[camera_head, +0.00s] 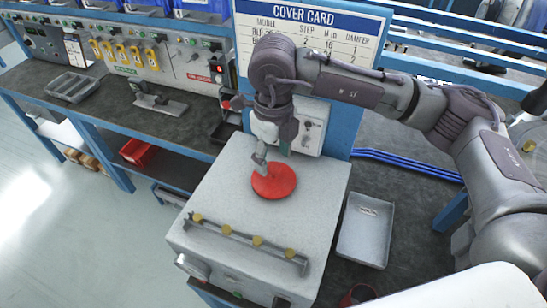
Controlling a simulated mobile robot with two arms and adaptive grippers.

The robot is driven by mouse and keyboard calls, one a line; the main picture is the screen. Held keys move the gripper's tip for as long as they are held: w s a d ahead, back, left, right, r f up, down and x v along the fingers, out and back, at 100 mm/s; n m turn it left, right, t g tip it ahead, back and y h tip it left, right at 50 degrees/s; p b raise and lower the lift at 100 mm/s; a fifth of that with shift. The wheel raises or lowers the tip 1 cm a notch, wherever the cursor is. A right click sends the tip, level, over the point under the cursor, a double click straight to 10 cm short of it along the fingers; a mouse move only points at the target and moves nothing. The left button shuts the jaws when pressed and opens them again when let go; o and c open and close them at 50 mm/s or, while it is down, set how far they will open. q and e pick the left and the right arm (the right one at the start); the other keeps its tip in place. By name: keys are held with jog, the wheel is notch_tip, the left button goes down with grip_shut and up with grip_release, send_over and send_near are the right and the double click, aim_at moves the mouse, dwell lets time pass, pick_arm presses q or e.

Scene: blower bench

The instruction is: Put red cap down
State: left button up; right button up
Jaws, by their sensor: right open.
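The red cap (276,182) is a flat red disc on the top face of the light grey blower box (218,205), behind the rail with yellow knobs. My right arm comes in from the right and bends down over the box. My right gripper (262,158) is open, with its fingers at the far left edge of the cap. I cannot tell whether a finger touches the cap. My left gripper is not in view.
A rail with several yellow knobs (257,240) runs along the box's front. A grey tray (365,229) lies right of the box. The cover card (312,32) stands behind. Another grey tray (72,87) and a red bin (138,152) are at left.

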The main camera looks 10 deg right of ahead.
aim_at(273, 166)
notch_tip(273, 166, up, 11)
jog(key=b, duration=0.3)
jog(key=shift+f, duration=0.15)
